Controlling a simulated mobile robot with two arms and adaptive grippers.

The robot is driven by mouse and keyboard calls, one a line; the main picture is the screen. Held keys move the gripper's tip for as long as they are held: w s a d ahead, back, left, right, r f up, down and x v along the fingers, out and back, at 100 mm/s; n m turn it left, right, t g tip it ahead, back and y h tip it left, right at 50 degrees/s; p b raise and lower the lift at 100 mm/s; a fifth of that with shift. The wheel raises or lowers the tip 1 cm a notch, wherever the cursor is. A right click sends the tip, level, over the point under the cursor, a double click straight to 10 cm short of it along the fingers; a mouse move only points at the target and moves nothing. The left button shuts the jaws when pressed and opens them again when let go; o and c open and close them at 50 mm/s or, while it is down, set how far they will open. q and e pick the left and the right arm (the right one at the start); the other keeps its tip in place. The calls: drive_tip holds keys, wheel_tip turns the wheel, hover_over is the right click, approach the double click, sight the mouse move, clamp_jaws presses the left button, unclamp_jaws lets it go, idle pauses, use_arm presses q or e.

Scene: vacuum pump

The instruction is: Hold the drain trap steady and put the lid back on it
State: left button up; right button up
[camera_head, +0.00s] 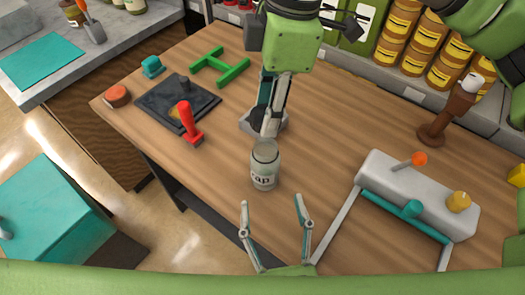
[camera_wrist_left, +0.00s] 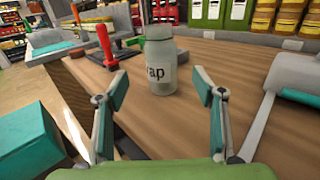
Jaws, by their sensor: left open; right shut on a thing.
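The drain trap (camera_head: 264,172) is a clear grey-green jar with a white label, standing upright on the wooden table. It also shows in the left wrist view (camera_wrist_left: 160,58), in front of my left gripper. My left gripper (camera_head: 273,201) is open and empty, its two fingers spread apart just short of the jar at the table's front edge. My right gripper (camera_head: 270,125) reaches down from above, behind the jar, and is shut on a flat grey piece that looks like the lid (camera_head: 250,123). The fingers hide part of this piece. The jar's top looks uncovered.
A green H-shaped frame (camera_head: 219,68) lies behind. A grey pump-like unit (camera_head: 390,180) with coloured fittings stands right. The table between jar and unit is clear.

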sight(267, 173)
use_arm(q)
drive_tip(key=shift+s+d+r, duration=0.1)
drive_tip(key=shift+d, duration=0.05)
drive_tip(key=shift+s+r, duration=0.1)
drive_tip(key=shift+s, duration=0.3)
use_arm(e)
drive_tip(key=shift+s+r, duration=0.2)
drive_tip(key=shift+s, duration=0.25)
use_arm(q)
drive_tip(key=shift+w, duration=0.5)
use_arm(e)
drive_tip(key=shift+w+f, duration=0.1)
drive_tip(key=shift+w, duration=0.05)
use_arm(q)
drive_tip(key=w, duration=0.3)
drive_tip(key=w+a, duration=0.1)
drive_tip(key=w, duration=0.3)
drive_tip(key=w+a, duration=0.1)
drive_tip(key=w, duration=0.3)
drive_tip(key=shift+w, duration=0.1)
drive_tip(key=c, duration=1.7)
use_arm(e)
drive_tip(key=shift+f, duration=2.5)
